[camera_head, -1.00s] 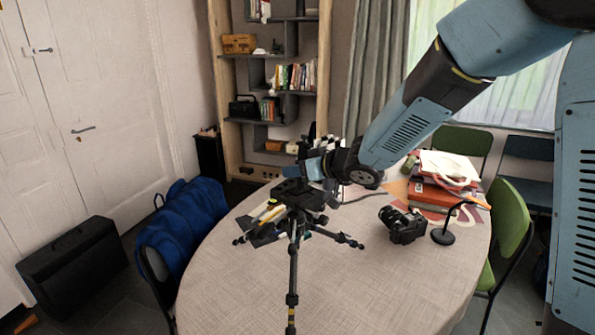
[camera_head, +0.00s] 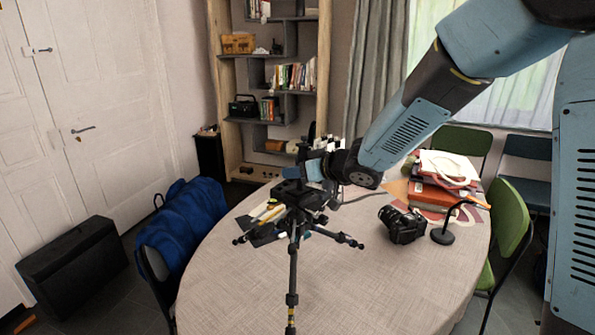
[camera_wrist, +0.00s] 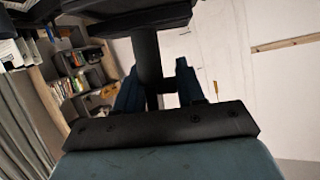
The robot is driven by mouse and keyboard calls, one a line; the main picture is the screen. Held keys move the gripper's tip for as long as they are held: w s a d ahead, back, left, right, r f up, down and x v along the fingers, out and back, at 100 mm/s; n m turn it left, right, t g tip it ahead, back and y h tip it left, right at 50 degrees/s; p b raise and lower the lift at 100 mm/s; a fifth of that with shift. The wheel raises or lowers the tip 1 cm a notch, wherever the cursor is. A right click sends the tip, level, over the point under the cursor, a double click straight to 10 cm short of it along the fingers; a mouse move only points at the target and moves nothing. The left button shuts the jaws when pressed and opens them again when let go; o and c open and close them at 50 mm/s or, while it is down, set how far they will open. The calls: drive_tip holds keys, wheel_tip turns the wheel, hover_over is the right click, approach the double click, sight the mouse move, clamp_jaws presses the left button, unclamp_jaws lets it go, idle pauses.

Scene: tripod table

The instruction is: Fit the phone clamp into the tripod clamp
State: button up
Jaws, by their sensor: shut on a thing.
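The tripod (camera_head: 293,265) stands upright in front of the table, with its dark tripod clamp (camera_head: 297,193) on top. My gripper (camera_head: 314,170) is at the tripod's head, just above and slightly right of the tripod clamp. In the wrist view my gripper (camera_wrist: 160,92) is shut on the dark post of the phone clamp (camera_wrist: 147,55). A wide dark plate crosses the top of that view above the post. In the head view the phone clamp is small and dark against my wrist. I cannot tell whether it touches the tripod clamp.
The round table (camera_head: 340,285) carries a black camera (camera_head: 402,225), a small dark stand (camera_head: 443,236) and a stack of books (camera_head: 440,190) to the right. A blue bag (camera_head: 182,225) is at left.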

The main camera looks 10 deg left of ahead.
drive_tip(key=shift+s+f, duration=0.1)
drive_tip(key=shift+f, duration=0.4)
drive_tip(key=o, duration=1.2)
drive_tip(key=v, duration=1.3)
drive_tip(key=shift+s+d, duration=0.2)
drive_tip(key=shift+d, duration=0.1)
